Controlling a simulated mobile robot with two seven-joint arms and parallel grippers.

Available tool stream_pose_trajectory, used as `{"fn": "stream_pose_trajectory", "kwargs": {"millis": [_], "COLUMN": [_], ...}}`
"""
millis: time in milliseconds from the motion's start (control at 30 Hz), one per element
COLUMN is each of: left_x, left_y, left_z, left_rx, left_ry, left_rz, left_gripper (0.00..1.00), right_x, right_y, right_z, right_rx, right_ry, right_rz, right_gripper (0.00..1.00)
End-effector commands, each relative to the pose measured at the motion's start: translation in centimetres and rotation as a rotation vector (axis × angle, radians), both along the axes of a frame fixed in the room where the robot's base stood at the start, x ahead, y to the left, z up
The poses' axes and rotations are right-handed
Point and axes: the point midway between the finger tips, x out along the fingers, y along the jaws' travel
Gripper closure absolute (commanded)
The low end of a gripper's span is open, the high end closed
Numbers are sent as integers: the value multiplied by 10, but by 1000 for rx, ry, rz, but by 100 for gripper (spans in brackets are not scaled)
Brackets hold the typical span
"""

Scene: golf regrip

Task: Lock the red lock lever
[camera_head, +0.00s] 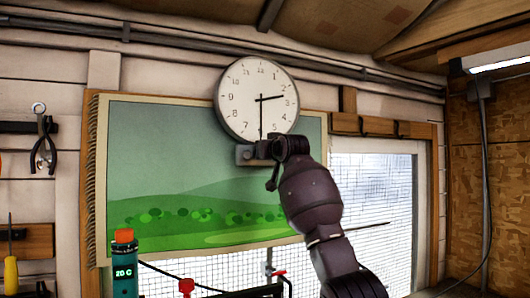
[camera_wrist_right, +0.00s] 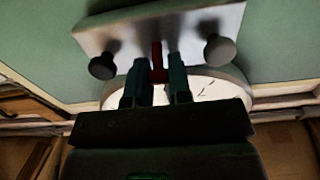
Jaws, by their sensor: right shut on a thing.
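A metal plate (camera_wrist_right: 190,30) with two round dark knobs shows at the top of the right wrist view. A slim red lever (camera_wrist_right: 157,58) stands between the knobs, against the plate. My right gripper (camera_wrist_right: 156,72) has its two fingers on either side of the red lever and is shut on it. In the head view my right gripper (camera_head: 268,152) is at a grey bracket (camera_head: 244,154) just below the wall clock. The lever is hidden by the gripper there. My left gripper is not in view.
The round clock (camera_head: 258,100) hangs right above the bracket, over a green landscape banner (camera_head: 165,170). A teal bottle with an orange cap (camera_head: 124,265) and a red knob (camera_head: 186,287) are at lower left. A meshed window (camera_head: 375,190) is right of my arm.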

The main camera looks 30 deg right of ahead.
Motion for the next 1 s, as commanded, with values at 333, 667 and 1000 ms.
{"fn": "stream_pose_trajectory", "kwargs": {"millis": [333, 667, 1000], "left_x": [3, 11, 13], "left_y": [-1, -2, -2], "left_z": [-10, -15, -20], "left_rx": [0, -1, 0], "left_ry": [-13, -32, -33], "left_rz": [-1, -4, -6], "left_gripper": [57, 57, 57], "right_x": [-3, -4, -4], "right_y": [0, 1, 0], "right_z": [-9, -19, -26], "right_rx": [-10, -26, -40], "right_ry": [-172, -457, -696], "right_rz": [0, 1, 0], "right_gripper": [100, 100, 100]}}
